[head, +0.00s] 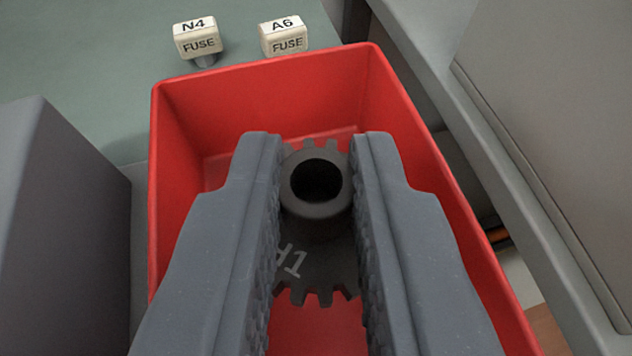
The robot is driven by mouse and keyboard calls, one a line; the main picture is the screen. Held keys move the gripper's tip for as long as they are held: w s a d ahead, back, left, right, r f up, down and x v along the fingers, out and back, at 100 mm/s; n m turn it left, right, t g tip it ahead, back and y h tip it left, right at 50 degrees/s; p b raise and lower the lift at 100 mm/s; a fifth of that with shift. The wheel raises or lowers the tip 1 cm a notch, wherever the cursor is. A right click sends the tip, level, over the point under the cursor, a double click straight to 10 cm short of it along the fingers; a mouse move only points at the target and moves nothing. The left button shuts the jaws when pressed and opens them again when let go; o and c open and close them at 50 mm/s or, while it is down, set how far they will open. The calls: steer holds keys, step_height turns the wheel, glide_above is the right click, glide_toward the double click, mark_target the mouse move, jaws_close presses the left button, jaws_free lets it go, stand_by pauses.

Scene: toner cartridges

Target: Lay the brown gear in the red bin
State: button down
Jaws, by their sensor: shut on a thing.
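The gear (320,262) looks dark brown to black, with a round hub around a central hole and teeth at its near and far edges. Pale markings show on its face, partly covered by the left finger. My gripper (318,180) is shut on the gear, one finger on each side of the hub. The red bin (265,95) lies below and around the gripper, its far and side walls in view. The gear appears over the bin's inside; I cannot tell whether it touches the floor.
Two cream fuse blocks, one marked N4 (198,42) and one marked A6 (285,40), stand beyond the bin's far wall on a grey-green surface (90,60). A dark grey block (55,230) is at the left. A large grey panel (560,130) is at the right.

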steer(key=c, duration=1.3)
jaws_free()
steer(key=shift+s+r, duration=0.1)
steer(key=shift+s, duration=0.05)
steer(key=b+v, duration=0.6)
steer(key=v, duration=0.7)
steer(key=shift+s, duration=0.2)
steer(key=shift+r, duration=0.1)
